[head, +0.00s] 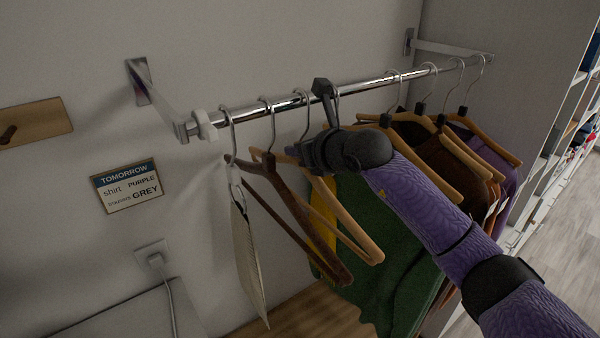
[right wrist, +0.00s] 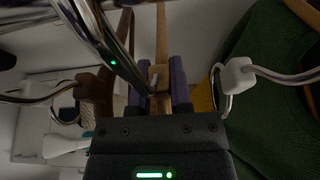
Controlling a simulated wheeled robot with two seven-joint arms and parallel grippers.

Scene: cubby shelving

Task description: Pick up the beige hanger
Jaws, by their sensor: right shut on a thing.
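The beige wooden hanger (head: 352,222) hangs from the chrome rail (head: 270,103), with its bar slanting down behind and right of a dark brown hanger (head: 292,212). My right gripper (head: 304,153) is at the top of the beige hanger, just below the rail. In the right wrist view its purple fingers (right wrist: 161,84) are shut on the neck of the beige hanger (right wrist: 159,76). The arm hides part of the hanger's top in the head view. The hook appears to be still over the rail. My left gripper is not in view.
The dark brown hanger is close on the left; a pale bag-like item (head: 247,262) hangs beyond it. A green garment (head: 375,250) and a yellow one (head: 321,228) hang close on the right. Several clothed hangers follow. A sign (head: 128,187) is on the wall.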

